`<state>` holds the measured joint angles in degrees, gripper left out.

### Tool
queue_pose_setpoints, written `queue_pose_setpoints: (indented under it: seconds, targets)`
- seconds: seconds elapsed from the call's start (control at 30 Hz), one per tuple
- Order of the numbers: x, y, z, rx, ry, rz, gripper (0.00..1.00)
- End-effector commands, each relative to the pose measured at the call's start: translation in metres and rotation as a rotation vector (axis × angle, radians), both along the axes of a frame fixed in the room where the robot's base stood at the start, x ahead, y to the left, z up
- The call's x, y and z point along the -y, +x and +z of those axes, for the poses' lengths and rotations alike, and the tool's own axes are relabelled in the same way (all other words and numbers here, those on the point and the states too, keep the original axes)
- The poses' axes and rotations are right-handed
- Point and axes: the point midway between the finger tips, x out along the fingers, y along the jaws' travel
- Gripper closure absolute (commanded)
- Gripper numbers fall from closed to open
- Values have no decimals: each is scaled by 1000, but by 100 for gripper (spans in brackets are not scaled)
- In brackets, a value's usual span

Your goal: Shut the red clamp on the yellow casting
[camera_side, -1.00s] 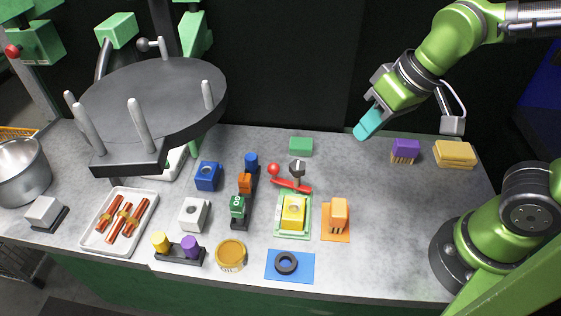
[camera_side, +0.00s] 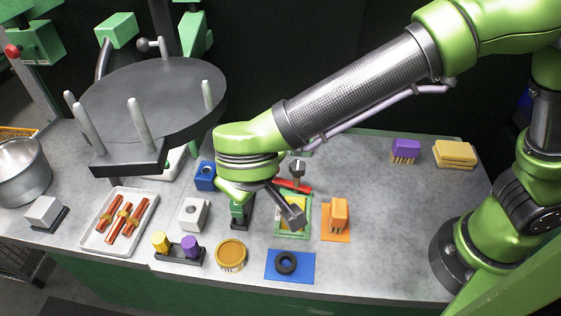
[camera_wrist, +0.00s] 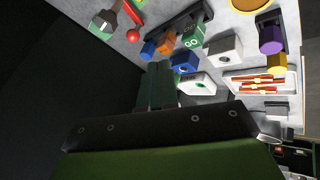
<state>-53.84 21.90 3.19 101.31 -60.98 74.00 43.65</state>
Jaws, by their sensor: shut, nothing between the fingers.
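The yellow casting (camera_side: 284,219) sits in a green fixture (camera_side: 309,216) on the bench, largely covered by my wrist camera's grey mount in the side view. The red clamp (camera_side: 298,186) is behind it; part of its red lever shows, and its ball end is hidden by my arm. In the wrist view the clamp's red ball (camera_wrist: 133,36) and lever lie at the upper left, with the grey spindle beside them. My gripper (camera_wrist: 160,72) shows dark teal fingers close together, empty, below and right of the ball in that picture.
Blue block (camera_side: 205,175), white block (camera_side: 193,214) and a green block on a dark rail stand left of the fixture. An orange brush (camera_side: 339,213) is close on its right, a black ring (camera_side: 286,263) in front. A dark round plate with pegs (camera_side: 150,100) overhangs the back left.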

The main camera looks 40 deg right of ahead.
Motion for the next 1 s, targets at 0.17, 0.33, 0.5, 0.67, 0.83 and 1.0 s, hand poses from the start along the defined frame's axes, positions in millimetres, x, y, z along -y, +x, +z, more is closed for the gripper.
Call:
queue_pose_setpoints:
  seconds: [0.17, 0.33, 0.5, 0.67, 0.83, 1.0]
  targets:
    - [0, 0, 0, -1, 1, -1, 100]
    - [2, 1, -3, -2, 1, 0, 100]
    - [8, 10, -20, -5, -3, -2, 100]
    - [19, 26, -48, -6, -4, -2, 100]
    - [29, 43, -78, -5, -2, -2, 100]
    - [50, 54, -87, -3, 0, -3, 100]
